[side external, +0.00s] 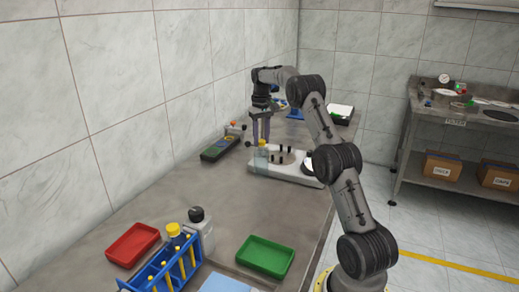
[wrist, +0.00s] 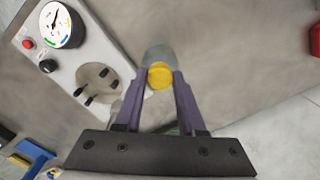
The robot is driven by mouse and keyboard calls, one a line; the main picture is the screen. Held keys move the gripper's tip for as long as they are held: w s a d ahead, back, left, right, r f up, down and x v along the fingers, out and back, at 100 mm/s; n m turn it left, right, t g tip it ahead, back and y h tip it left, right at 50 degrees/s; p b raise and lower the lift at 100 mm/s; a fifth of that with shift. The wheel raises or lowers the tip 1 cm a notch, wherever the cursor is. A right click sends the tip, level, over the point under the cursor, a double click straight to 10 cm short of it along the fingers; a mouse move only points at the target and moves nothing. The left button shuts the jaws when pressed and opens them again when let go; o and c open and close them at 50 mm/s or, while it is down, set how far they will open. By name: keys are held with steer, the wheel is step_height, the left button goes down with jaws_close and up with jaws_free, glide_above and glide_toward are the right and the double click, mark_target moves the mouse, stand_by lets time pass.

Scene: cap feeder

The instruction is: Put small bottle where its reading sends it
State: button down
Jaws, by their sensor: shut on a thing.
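The small bottle (side external: 262,158) has a yellow cap and a pale, see-through body. It stands upright at the left end of the white gauge station in the side view; I cannot tell if its base touches anything. My gripper (side external: 261,137) points down with its purple fingers shut on the bottle. In the wrist view the yellow cap (wrist: 160,76) sits between the fingertips of my gripper (wrist: 159,88). The gauge station (wrist: 88,52) has a round dial (wrist: 62,25) with coloured arcs and a dark needle; the band it marks is too small to tell.
The station also carries a red button, a black knob and black pegs on a round plate (wrist: 100,78). A red tray (side external: 132,244), a green tray (side external: 265,257) and a blue rack (side external: 165,275) stand in front.

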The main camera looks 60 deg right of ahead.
mark_target(259, 148)
steer(key=shift+w+d+f, duration=0.35)
steer(key=shift+f, duration=0.15)
steer(key=shift+w+d+f, duration=0.3)
steer(key=shift+f, duration=0.2)
steer(key=shift+d+f, duration=0.1)
steer(key=shift+f, duration=1.5)
steer(key=c, duration=0.5)
jaws_free()
steer(key=shift+f, duration=0.2)
steer(key=shift+r, duration=0.15)
